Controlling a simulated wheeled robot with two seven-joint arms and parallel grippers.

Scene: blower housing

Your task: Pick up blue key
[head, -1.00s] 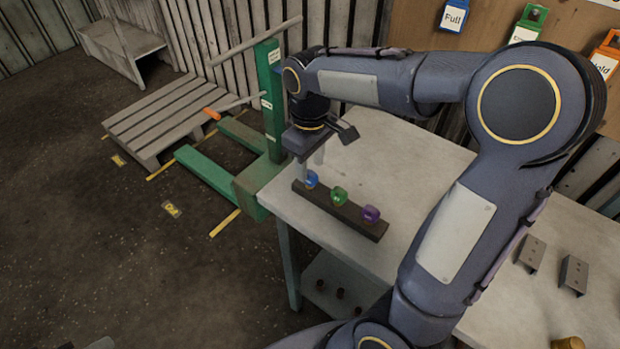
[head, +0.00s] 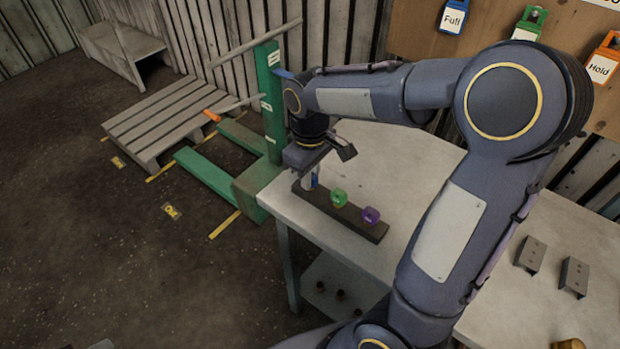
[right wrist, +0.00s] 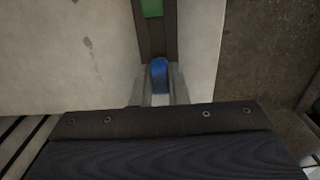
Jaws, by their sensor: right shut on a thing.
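The blue key (head: 315,181) is at the far-left end of a dark key rack (head: 345,213) on the table, mostly hidden by my right gripper in the head view. My right gripper (head: 312,183) points down over that end and is shut on the blue key. The right wrist view shows the blue key's rounded top (right wrist: 159,75) between the two fingers (right wrist: 159,92). I cannot tell whether the key is still seated in the rack. My left gripper is not in view.
A green key (head: 338,198) and a purple key (head: 371,215) stand in the same rack. The rack lies along the edge of the pale table (head: 400,160). A green pallet jack (head: 270,100) stands beyond the table's left end. Two grey brackets (head: 531,254) lie at the right.

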